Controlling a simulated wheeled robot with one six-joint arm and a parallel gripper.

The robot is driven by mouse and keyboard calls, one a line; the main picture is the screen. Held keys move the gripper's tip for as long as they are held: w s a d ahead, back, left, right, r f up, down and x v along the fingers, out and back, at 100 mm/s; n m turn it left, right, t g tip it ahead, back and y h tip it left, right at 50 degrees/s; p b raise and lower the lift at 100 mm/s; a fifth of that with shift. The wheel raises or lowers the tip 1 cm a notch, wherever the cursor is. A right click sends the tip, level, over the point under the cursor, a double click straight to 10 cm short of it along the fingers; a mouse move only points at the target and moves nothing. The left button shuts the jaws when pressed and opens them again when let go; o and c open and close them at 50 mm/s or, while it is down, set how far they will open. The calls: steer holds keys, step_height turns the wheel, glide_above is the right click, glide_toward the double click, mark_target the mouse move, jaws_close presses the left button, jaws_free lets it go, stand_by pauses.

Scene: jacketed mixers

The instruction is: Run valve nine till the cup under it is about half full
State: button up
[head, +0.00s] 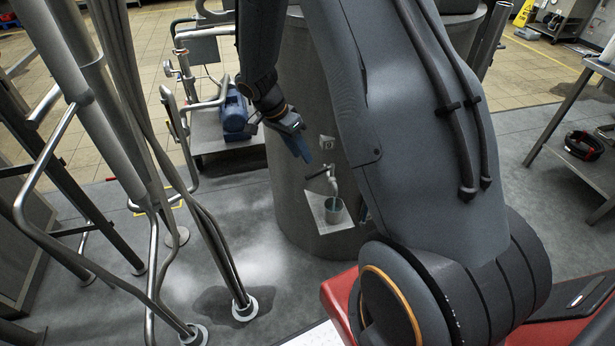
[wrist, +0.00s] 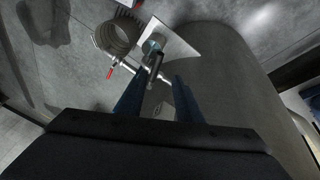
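The valve (head: 325,173) is a small metal tap low on the front of the grey tank. It also shows in the wrist view (wrist: 153,66), where a thin lever with a red tip (wrist: 109,73) points left. The cup (head: 334,210) stands under the spout on a small pale shelf (head: 320,224). Part of it shows beyond the spout in the wrist view (wrist: 151,45). Its fill level is too small to tell. My gripper (head: 303,154) is above and left of the valve. In the wrist view its blue fingers (wrist: 158,82) are apart, with nothing held between them.
The grey tank (head: 293,110) fills the middle. A small plate (head: 327,142) above the valve is unreadable. A ribbed grey ring-like object (wrist: 117,35) appears near the shelf in the wrist view. Pipes and a blue motor (head: 234,112) stand left; a metal table (head: 575,115) stands right.

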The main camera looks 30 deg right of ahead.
mark_target(313, 173)
steer(key=shift+m+g+h, duration=0.3)
steer(key=shift+m, duration=0.5)
steer(key=p+x, duration=0.1)
steer(key=x, duration=0.6)
steer(key=shift+s+f, duration=0.2)
steer(key=shift+f, duration=0.05)
steer(key=shift+c, duration=0.3)
steer(key=shift+a, duration=0.1)
jaws_close()
